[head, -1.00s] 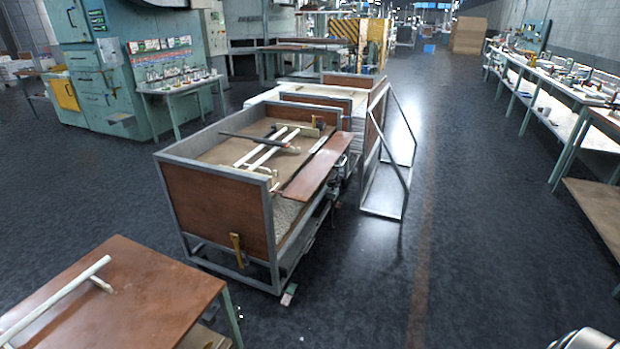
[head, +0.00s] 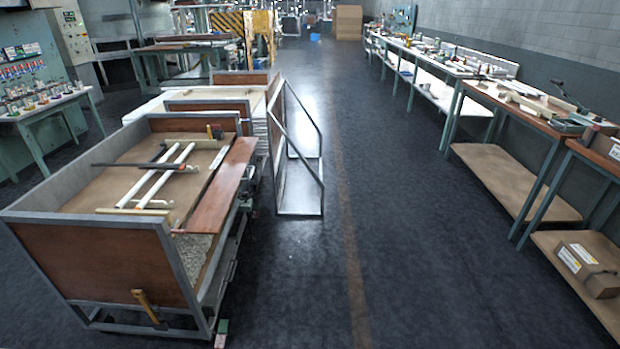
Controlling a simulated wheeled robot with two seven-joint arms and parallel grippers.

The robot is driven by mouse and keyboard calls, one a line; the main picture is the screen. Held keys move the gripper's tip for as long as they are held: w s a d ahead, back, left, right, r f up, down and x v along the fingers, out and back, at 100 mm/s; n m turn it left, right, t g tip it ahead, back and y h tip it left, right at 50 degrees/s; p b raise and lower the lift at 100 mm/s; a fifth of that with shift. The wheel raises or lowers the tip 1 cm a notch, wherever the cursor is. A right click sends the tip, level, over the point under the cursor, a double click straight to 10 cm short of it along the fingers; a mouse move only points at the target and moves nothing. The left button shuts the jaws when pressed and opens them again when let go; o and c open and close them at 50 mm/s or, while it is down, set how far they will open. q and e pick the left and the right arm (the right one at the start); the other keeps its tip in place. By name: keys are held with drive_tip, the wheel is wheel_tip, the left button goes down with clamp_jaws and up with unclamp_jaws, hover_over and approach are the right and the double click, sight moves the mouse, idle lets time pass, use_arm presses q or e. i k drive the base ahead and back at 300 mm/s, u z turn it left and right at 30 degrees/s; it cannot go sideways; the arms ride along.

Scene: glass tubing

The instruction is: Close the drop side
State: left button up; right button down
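A wheeled cart (head: 92,261) with a grey metal frame and brown panels stands at the left in the head view. Its drop side (head: 216,187), a long brown panel on the cart's right side, lies lowered, roughly flat and sloping outward. Inside the cart lie white tubes (head: 158,178) and a dark bar (head: 128,165). A yellow-handled latch (head: 146,303) is on the near end panel, and a dark latch (head: 216,131) is at the far end. Neither of my grippers is in view.
An open metal frame (head: 299,150) stands on the floor beyond the cart on its right. Workbenches (head: 525,130) line the right wall, with a box (head: 586,270) on a lower shelf. The dark floor aisle (head: 345,230) between is clear.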

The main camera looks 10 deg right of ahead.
sight(208, 218)
drive_tip(key=z, duration=0.45)
drive_tip(key=i, duration=1.5)
drive_tip(key=u, duration=1.05)
drive_tip(key=i, duration=0.6)
drive_tip(key=u, duration=0.7)
